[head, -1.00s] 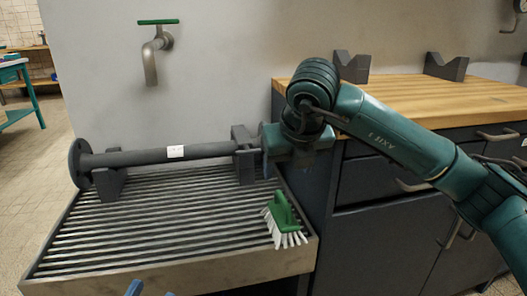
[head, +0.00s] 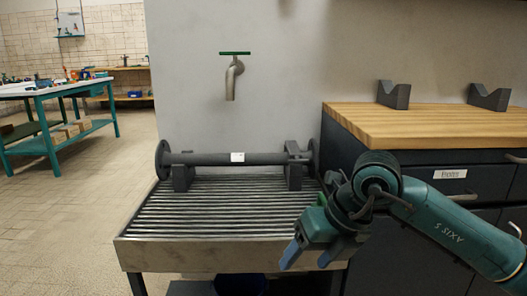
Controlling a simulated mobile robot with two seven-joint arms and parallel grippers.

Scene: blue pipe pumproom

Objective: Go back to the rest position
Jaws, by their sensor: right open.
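My right gripper (head: 309,257) is open and empty, its blue fingers pointing down-left at the front right corner of the grated sink. Its teal arm comes in from the right, in front of the cabinet. A dark pipe (head: 205,158) with a round flange at each end lies across two dark V-blocks on the grate (head: 225,208). It has a white label and is clear of the gripper. A bit of green, likely the brush's handle (head: 322,199), shows behind the gripper; the rest is hidden. My left gripper is not in view.
A wooden counter (head: 430,125) over dark drawers stands at right, with two grey V-blocks (head: 394,95) on it. A tap (head: 233,78) with a green handle is on the wall. A blue bucket (head: 240,284) is under the sink. The tiled floor at left is open, before a teal table (head: 50,125).

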